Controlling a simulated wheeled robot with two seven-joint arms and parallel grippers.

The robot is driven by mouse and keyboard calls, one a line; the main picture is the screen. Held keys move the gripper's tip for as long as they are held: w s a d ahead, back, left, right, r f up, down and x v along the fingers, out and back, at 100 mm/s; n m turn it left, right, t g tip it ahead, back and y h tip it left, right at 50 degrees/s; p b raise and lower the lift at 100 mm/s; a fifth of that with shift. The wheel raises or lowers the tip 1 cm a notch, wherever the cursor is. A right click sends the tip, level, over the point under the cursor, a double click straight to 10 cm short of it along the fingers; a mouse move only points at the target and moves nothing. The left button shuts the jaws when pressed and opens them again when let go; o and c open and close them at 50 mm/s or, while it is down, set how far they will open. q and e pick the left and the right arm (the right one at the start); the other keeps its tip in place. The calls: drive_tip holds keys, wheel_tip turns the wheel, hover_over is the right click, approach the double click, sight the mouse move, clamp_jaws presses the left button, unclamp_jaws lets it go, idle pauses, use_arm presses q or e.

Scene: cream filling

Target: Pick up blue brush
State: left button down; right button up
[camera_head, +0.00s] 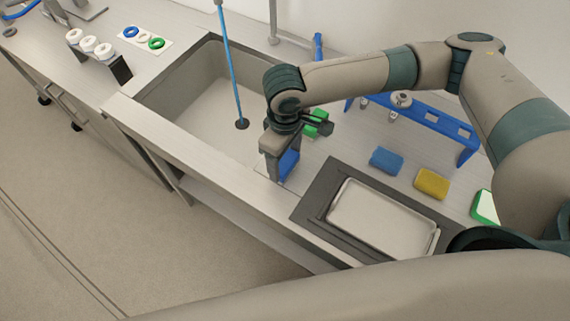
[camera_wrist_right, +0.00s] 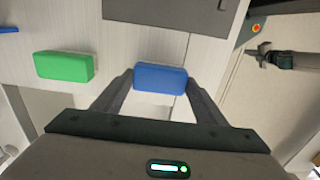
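My right gripper (camera_head: 280,168) points down beside the sink's right edge. A blue block (camera_head: 288,163), which may be the blue brush, shows between its fingers. In the right wrist view the same blue block (camera_wrist_right: 160,77) lies lengthwise between the two fingertips, which come very near its ends. I cannot tell whether they press on it or whether it is off the counter. No bristles show. My left gripper (camera_wrist_right: 264,54) appears small at the right of the wrist view; its opening is unclear.
A green block (camera_head: 316,122) lies behind my right gripper, partly hidden. A metal tray (camera_head: 385,213) on a dark mat is to the right. Another blue block (camera_head: 386,160) and a yellow block (camera_head: 432,183) lie beyond it. The sink (camera_head: 195,90) is left, with a thin blue vertical line over its drain.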

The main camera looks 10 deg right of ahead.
sight(285, 161)
drive_tip(key=shift+r, duration=0.2)
drive_tip(key=shift+r+b, duration=0.45)
drive_tip(key=shift+r, duration=0.15)
wheel_tip(285, 161, up, 2)
drive_tip(key=shift+r+b, duration=0.25)
drive_tip(key=shift+b, duration=0.3)
drive_tip(key=s+d+r+p, duration=0.3)
drive_tip(key=s+r, duration=0.4)
drive_tip(key=s, duration=0.4)
drive_tip(key=shift+d, duration=0.25)
